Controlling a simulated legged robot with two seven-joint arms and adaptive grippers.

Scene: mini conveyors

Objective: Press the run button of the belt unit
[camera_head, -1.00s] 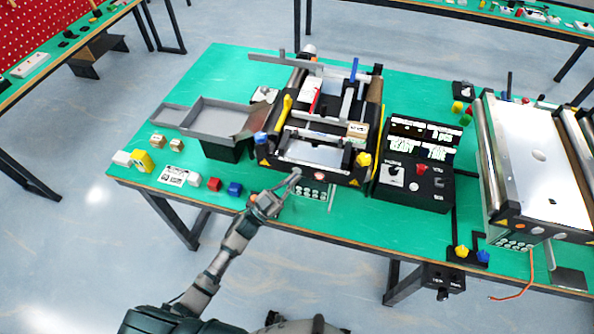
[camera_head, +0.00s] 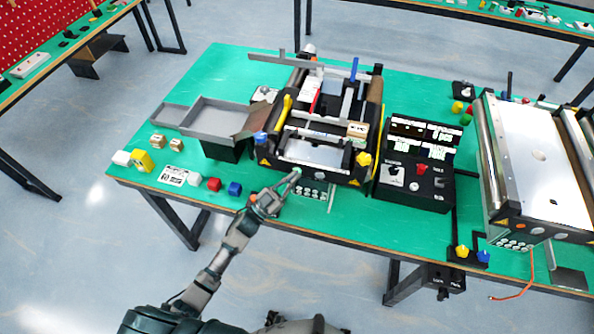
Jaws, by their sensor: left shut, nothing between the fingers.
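The belt unit (camera_head: 313,153) stands on the green table, a small black-framed conveyor with a pale belt, yellow and blue knobs and rollers. A panel of small round buttons (camera_head: 312,190) is on its low front face. My left gripper (camera_head: 295,174) is shut and empty. Its fingertips are at the front edge of the unit, by a small greenish spot at the panel's upper left. They cover part of that spot, and I cannot tell whether they touch a button. My right gripper is not in view.
A black control box (camera_head: 412,195) with a lit display, a joystick and a red button stands right of the unit. A grey tray (camera_head: 208,119) is at the left. Small coloured blocks (camera_head: 213,184) lie along the front edge. A larger conveyor (camera_head: 545,160) stands at the right.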

